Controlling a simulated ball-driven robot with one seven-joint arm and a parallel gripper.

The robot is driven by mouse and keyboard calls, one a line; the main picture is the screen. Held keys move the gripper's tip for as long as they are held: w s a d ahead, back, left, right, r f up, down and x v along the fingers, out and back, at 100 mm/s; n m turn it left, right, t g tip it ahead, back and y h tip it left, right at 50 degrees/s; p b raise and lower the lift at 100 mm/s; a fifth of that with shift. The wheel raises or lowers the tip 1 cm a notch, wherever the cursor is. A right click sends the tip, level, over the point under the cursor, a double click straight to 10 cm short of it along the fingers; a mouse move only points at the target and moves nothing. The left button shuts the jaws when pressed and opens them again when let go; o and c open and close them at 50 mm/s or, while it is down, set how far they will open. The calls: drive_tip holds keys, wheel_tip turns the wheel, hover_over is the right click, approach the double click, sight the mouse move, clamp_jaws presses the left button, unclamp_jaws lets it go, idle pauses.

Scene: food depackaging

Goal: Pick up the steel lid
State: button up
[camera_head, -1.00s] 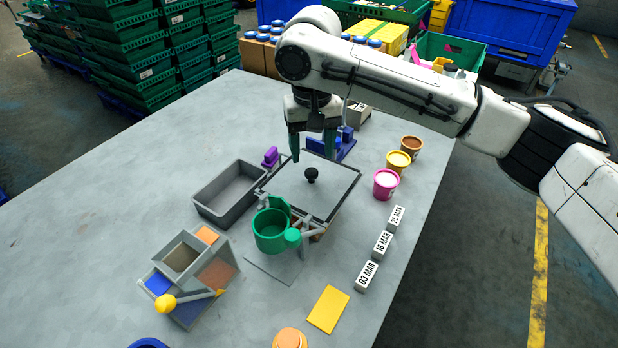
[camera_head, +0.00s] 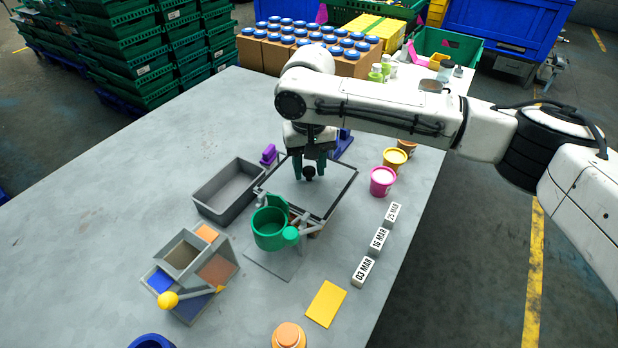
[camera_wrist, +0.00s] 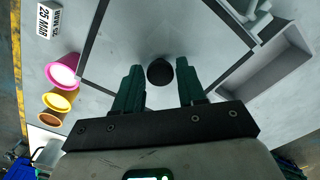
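The steel lid (camera_head: 317,200) is a flat grey square with a dark rim and a round black knob (camera_head: 309,172) at its middle. It also shows in the wrist view (camera_wrist: 205,35), with the knob (camera_wrist: 160,72) near the picture's middle. My gripper (camera_head: 309,170) is over the lid, its two dark green fingers pointing down. In the wrist view the fingers (camera_wrist: 158,70) are apart, one on either side of the knob, with a gap on both sides. The knob is not gripped. The head view partly hides the knob between the fingers.
A grey tray (camera_head: 203,203) and a purple object (camera_head: 268,154) are left of the lid. A green pot (camera_head: 270,243) stands close in front. A pink tub (camera_head: 382,181), a yellow tub (camera_head: 395,158) and date blocks (camera_head: 378,242) are on the right.

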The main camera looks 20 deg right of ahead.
clamp_jaws()
drive_tip(key=shift+r, duration=0.2)
